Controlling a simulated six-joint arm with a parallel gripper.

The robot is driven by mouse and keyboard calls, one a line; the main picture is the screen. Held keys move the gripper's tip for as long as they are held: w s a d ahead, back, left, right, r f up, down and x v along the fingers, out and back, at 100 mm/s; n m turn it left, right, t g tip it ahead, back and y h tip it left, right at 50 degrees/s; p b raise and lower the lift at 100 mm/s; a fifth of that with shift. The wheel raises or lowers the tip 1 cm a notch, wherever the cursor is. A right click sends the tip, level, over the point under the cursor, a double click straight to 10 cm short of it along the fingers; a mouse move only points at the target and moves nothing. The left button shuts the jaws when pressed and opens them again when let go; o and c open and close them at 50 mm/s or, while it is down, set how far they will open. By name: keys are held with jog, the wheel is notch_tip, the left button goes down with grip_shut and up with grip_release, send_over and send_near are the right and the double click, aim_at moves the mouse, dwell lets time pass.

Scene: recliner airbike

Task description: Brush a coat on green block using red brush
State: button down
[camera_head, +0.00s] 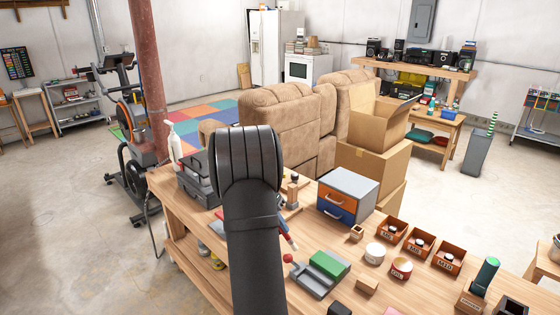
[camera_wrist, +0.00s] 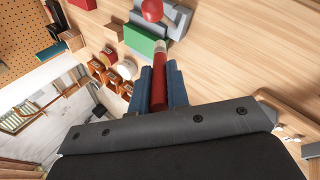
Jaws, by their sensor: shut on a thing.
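My gripper (camera_wrist: 160,88) is shut on the red brush (camera_wrist: 159,70), with a dark blue finger on each side of it. The brush's pale tip points away from the gripper and appears close to the green block (camera_wrist: 144,40) in the wrist view; I cannot tell whether they touch. In the head view the green block (camera_head: 328,264) lies on a grey vise-like holder (camera_head: 308,279) with a red knob (camera_head: 288,258) on the wooden workbench. My dark arm hides most of the gripper and brush there; only a small red and blue part shows beside it.
Right of the holder are a white round tub (camera_head: 375,253), a round red-labelled tin (camera_head: 401,268) and small labelled bins (camera_head: 420,243). A drawer box (camera_head: 347,194) stands behind. A wooden block (camera_head: 367,285) and a dark block (camera_head: 339,308) lie near the front.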

jog(key=s+d+f+t+y, duration=0.1)
jog(key=d, duration=0.5)
jog(key=s+d+f+n+t+y, duration=0.1)
jog(key=s+d+t, duration=0.1)
jog(key=d, duration=0.4)
jog(key=shift+s+d+f, duration=0.15)
jog(key=shift+s+f, duration=0.15)
jog(key=shift+f, duration=0.65)
dwell(0.9)
jog(key=shift+s+d, duration=1.65)
jog(key=shift+d, duration=0.05)
jog(key=w+a, duration=0.6)
jog(key=shift+w+a, duration=0.35)
jog(key=shift+a, duration=0.05)
jog(key=shift+s, duration=0.1)
jog(key=s+d, duration=0.6)
jog(key=shift+s+d, duration=0.2)
jog(key=shift+d, duration=0.1)
dwell(0.9)
